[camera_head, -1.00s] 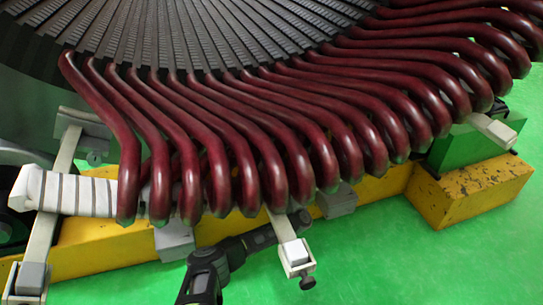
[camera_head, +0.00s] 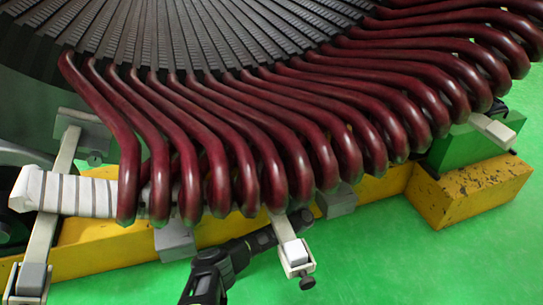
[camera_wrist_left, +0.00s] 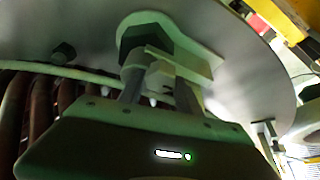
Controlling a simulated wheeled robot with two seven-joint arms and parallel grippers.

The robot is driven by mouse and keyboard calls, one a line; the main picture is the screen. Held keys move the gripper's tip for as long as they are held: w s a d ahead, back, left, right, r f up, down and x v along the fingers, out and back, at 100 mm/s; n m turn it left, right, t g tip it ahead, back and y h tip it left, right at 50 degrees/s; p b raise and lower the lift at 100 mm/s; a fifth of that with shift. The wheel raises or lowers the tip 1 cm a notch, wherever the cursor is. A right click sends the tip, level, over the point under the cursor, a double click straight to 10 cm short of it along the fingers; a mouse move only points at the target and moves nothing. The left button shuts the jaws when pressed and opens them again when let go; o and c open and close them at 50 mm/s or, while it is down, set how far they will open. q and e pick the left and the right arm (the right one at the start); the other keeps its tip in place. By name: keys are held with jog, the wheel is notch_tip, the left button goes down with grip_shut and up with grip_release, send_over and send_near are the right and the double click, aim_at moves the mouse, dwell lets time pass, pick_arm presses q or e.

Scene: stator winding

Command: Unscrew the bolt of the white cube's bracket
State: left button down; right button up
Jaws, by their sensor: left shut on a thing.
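A white cube (camera_head: 294,249) sits in a metal bracket at the front end of a pale bar (camera_head: 279,227), below the dark red coils. A dark knobbed screw (camera_head: 307,283) sticks out at the bracket's lower right. My left gripper (camera_head: 298,220) reaches in from below and passes under the bar, which hides part of it. In the left wrist view my left gripper (camera_wrist_left: 158,85) is shut, its fingers up at a dark hexagonal bolt head (camera_wrist_left: 143,38) beside a pale plate. The exact contact is in shadow. My right gripper is not in view.
Dark red coils (camera_head: 240,150) hang close above my left gripper. A yellow beam (camera_head: 110,260) runs behind it. A second cube bracket (camera_head: 30,280) stands at the left, by a white-wrapped bar (camera_head: 75,194). The green floor (camera_head: 400,260) at the right is clear.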

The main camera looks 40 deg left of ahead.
pick_arm(q)
jog(key=shift+n+g, duration=0.95)
jog(key=shift+n, duration=1.15)
jog(key=shift+n+g, duration=0.95)
jog(key=shift+n, duration=1.15)
jog(key=c, duration=0.8)
grip_release()
jog(key=shift+c, duration=0.2)
jog(key=shift+d, duration=0.1)
